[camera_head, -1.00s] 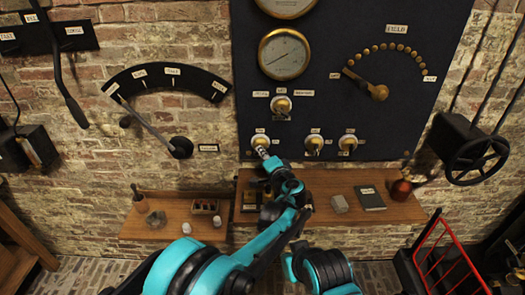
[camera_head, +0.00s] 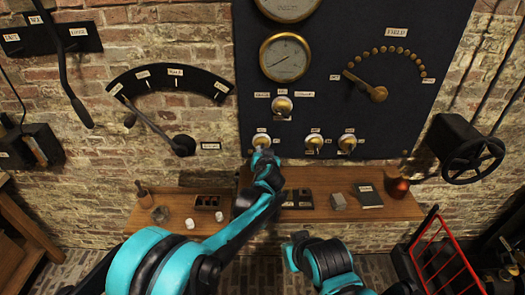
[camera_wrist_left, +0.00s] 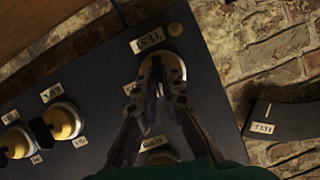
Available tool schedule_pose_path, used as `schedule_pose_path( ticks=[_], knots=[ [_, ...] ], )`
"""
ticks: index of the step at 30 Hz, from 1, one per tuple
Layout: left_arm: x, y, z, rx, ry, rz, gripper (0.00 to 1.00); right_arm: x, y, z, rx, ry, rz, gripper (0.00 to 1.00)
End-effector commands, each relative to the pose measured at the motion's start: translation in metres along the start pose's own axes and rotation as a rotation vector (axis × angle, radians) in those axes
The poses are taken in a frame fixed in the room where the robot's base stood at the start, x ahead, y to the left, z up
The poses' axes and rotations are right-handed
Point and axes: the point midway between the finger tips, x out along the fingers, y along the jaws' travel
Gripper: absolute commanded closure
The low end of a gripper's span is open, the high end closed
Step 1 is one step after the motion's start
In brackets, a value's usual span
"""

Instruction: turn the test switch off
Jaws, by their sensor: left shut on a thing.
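The test switch is a brass knob on a white round base, at the lower left of the dark panel (camera_head: 370,120). In the head view the test switch (camera_head: 261,140) shows just above my left gripper (camera_head: 263,152). In the left wrist view the fingertips of my left gripper (camera_wrist_left: 162,78) are closed together at the test switch (camera_wrist_left: 175,66), beside its TEST label (camera_wrist_left: 149,39). The fingers hide most of the switch's handle, so I cannot tell its position.
Two similar switches (camera_head: 314,142) (camera_head: 347,142) sit to the right, and another (camera_head: 282,106) sits above. A large lever (camera_head: 181,145) is on the left wall. The wooden shelf (camera_head: 400,208) below carries small items, including a dark book (camera_head: 367,196).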

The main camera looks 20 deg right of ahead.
Motion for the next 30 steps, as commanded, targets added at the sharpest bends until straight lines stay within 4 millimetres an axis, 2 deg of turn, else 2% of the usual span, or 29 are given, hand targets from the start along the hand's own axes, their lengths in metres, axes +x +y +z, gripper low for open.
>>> schedule_pose_path(
  ticks=[12, 30],
  knots=[
    [0.0004, -0.002, 0.0021, -0.201, -0.004, 0.08, 1.0, -0.002, 0.0, -0.0014, 0.0, 0.0, 0.0, 1.0],
    [0.0004, -0.0015, 0.0029, -0.237, -0.006, 0.095, 1.0, -0.0021, 0.0, -0.0015, 0.0, 0.0, 0.0, 1.0]
  ],
)
